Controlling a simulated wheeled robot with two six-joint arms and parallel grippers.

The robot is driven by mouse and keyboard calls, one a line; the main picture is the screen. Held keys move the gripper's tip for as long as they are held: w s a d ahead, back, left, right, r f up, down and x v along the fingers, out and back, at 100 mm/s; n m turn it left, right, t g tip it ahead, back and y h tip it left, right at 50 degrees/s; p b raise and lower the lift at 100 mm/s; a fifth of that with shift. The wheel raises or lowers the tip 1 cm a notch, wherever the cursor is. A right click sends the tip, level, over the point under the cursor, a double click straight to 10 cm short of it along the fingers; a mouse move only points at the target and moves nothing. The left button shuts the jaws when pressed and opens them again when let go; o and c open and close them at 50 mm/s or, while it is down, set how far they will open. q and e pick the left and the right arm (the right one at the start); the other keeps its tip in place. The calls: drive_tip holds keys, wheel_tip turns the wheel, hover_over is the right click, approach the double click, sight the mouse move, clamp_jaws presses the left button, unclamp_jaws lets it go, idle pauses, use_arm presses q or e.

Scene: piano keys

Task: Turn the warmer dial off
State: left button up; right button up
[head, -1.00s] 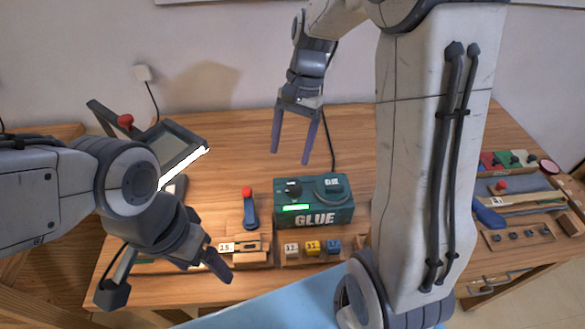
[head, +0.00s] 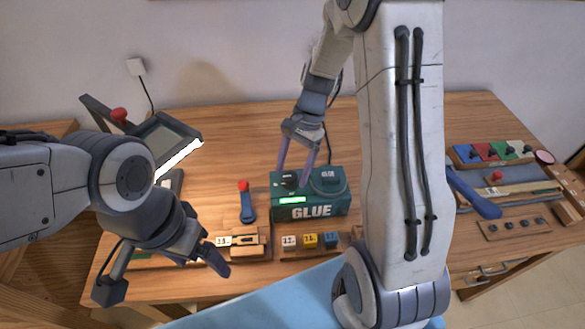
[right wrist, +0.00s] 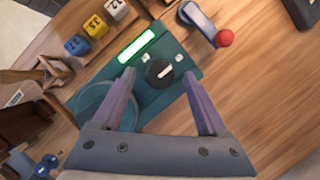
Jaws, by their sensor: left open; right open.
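The glue warmer (head: 338,204) is a dark green box marked GLUE, with a lit green bar on it. Its black dial (right wrist: 159,72) with a white pointer line shows in the right wrist view, beside the lit bar (right wrist: 136,46). My right gripper (head: 293,172) is open above the warmer's left part in the head view. In the right wrist view its two purple fingers (right wrist: 158,84) lie on either side of the dial, and I cannot tell whether they touch it. My left gripper (head: 222,256) is at the lower left, over the table's front, and holds nothing visible.
A blue lever with a red knob (head: 246,200) stands just left of the warmer. Several numbered blocks (head: 311,241) sit in a rack in front. A tilted frame lamp (head: 165,140) is at the left. Coloured blocks and tools fill the right side. The table behind the warmer is clear.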

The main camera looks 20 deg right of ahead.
clamp_jaws()
idle(0.3)
drive_tip(key=n+p, duration=0.1)
drive_tip(key=n+g+p, duration=0.1)
drive_tip(key=n, duration=0.1)
drive_tip(key=shift+w+a+r+h+p, duration=0.15)
drive_tip(key=shift+h+p, duration=0.25)
drive_tip(key=n+g+h+p, duration=0.1)
drive_tip(key=n+p, duration=0.1)
drive_tip(key=n, duration=0.3)
drive_tip(key=shift+w+a+p, duration=0.1)
drive_tip(key=shift+a+p, duration=0.05)
drive_tip(key=shift+p, duration=0.15)
drive_tip(key=n+h+p, duration=0.1)
drive_tip(key=n+h, duration=0.1)
drive_tip(key=n, duration=0.2)
drive_tip(key=shift+a+p, duration=0.15)
drive_tip(key=shift+p, duration=0.25)
drive_tip(key=n+h, duration=0.1)
drive_tip(key=n, duration=0.2)
drive_tip(key=n+h+p, duration=0.1)
drive_tip(key=n, duration=0.1)
drive_tip(key=shift+a+n, duration=0.2)
drive_tip(key=shift+n, duration=0.2)
